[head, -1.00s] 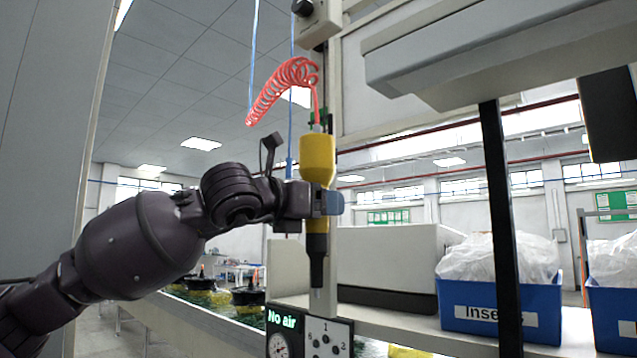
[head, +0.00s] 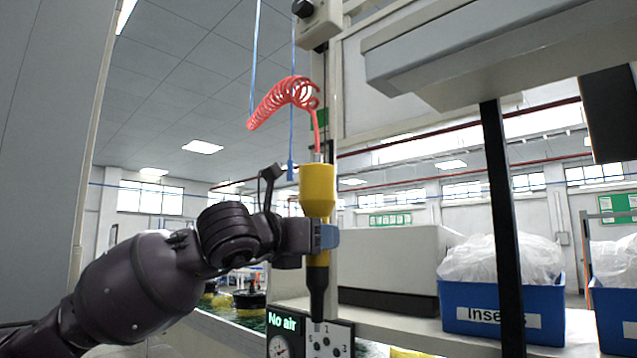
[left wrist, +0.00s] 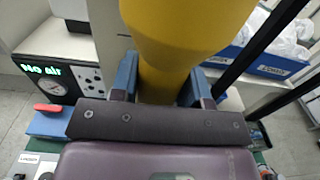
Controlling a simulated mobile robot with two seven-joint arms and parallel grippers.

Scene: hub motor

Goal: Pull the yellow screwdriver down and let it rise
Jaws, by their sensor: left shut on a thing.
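The yellow screwdriver (head: 317,190) hangs upright with its dark tip pointing down, in front of a pale post. A red coiled hose (head: 285,98) runs up from its top. My left gripper (head: 322,236) is shut around the lower yellow body of the screwdriver. In the left wrist view the yellow screwdriver (left wrist: 183,40) stands between the two blue fingers (left wrist: 160,82). The screwdriver's tip is in front of the panel with the dial. My right gripper is not in view.
A control panel (head: 334,340) with a gauge and a "No air" display stands just below the screwdriver. A blue bin (head: 500,318) of bagged parts sits on the bench at the right. A black post (head: 502,220) stands in front of it.

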